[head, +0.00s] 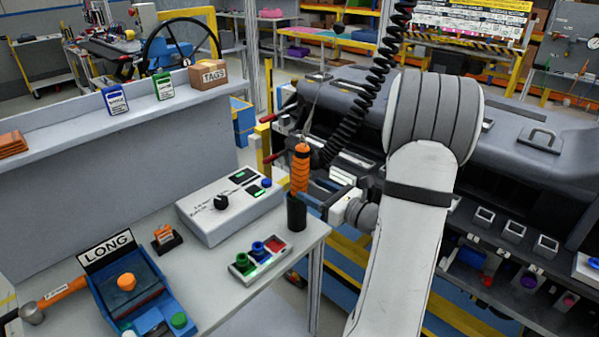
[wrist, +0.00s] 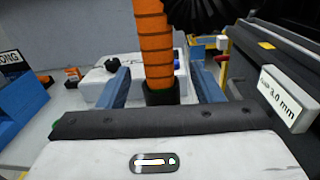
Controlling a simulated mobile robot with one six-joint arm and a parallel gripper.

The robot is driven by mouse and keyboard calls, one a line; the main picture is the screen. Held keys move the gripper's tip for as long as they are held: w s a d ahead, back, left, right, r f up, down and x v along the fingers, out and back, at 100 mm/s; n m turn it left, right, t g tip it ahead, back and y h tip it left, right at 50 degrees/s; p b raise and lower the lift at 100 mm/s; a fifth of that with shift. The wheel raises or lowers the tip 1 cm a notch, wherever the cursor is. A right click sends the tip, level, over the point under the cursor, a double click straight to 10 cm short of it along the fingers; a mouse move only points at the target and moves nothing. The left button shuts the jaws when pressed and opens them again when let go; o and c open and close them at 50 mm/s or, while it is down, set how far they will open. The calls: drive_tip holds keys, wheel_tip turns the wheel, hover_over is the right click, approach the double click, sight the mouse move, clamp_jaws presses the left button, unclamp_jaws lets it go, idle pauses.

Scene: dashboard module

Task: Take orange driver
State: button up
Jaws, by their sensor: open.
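The orange driver (head: 300,168) stands upright, its lower end at a black cylindrical holder (head: 296,213) near the bench's right corner. A thin line rises from its top. In the wrist view the ribbed orange driver (wrist: 154,45) stands between the two blue fingers of my gripper (wrist: 161,88), with space showing on both sides. My gripper (head: 318,192) is open beside the driver in the head view, partly hidden by my arm. The black holder (wrist: 161,94) shows low between the fingers.
A black coiled cable (head: 371,85) hangs just right of the driver. A white control box (head: 230,208) and a tray of colored parts (head: 258,254) stand close left. A blue LONG bin (head: 135,290) is farther left. The dark dashboard (head: 530,150) lies behind my arm.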

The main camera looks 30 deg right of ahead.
sight(294, 180)
drive_tip(key=p+x, duration=0.1)
drive_tip(key=x, duration=0.6)
drive_tip(key=shift+a+p, duration=0.1)
drive_tip(key=shift+p, duration=0.2)
drive_tip(key=shift+c, duration=0.2)
drive_tip(key=shift+r, duration=0.1)
clamp_jaws()
